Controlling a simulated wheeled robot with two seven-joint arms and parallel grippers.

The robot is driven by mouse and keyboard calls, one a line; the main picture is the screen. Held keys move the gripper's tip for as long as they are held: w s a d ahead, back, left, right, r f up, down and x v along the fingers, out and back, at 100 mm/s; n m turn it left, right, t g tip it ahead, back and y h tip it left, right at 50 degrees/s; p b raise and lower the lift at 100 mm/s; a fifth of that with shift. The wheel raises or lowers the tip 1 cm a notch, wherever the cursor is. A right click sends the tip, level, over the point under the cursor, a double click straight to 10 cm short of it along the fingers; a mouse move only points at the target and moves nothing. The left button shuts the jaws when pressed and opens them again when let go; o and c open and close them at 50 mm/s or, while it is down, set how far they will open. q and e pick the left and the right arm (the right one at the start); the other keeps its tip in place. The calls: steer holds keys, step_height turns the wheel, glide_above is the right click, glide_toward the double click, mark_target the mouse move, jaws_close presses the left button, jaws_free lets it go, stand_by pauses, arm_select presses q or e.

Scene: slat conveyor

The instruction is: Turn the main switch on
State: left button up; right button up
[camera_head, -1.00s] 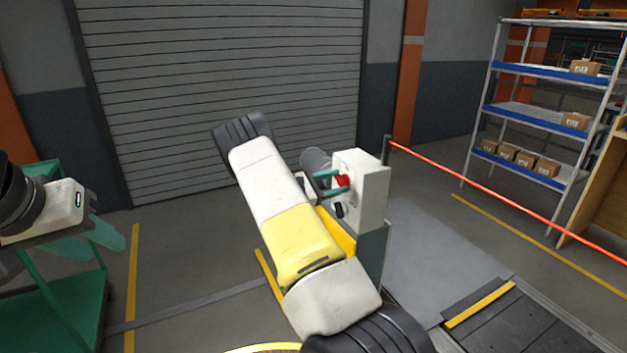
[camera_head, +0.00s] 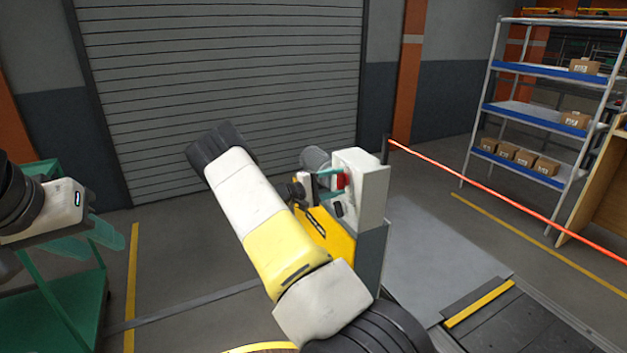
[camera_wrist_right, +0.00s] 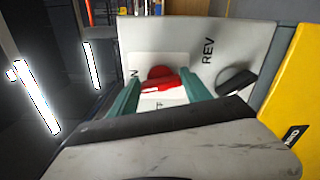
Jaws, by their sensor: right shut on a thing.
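The main switch is a red rotary knob (camera_wrist_right: 161,79) on a white plate, with lettering partly hidden at its left and below it. In the right wrist view its handle lies nearly level, slightly tilted, with a white mark at its left end. My right gripper (camera_wrist_right: 160,92) has its green fingers on either side of the knob, shut on it. In the head view the knob (camera_head: 341,181) shows red at the fingertips of my right gripper (camera_head: 333,183). My left gripper (camera_head: 95,238) is at the left edge, open and empty, far from the switch.
The white control box (camera_head: 368,190) stands on a grey and yellow post. A black selector (camera_wrist_right: 236,80) beside the lettering REV sits right of the red knob. A green cart (camera_head: 60,310) is at left, a shelf (camera_head: 540,115) at right. A red bar (camera_head: 500,195) extends right behind the box.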

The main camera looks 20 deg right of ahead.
steer(key=shift+a+f+m, duration=0.1)
steer(key=shift+m, duration=1.1)
steer(key=o, duration=1.4)
steer(key=shift+c, duration=0.2)
steer(key=a, duration=0.7)
steer(key=shift+s+a, duration=0.3)
steer(key=shift+a, duration=0.05)
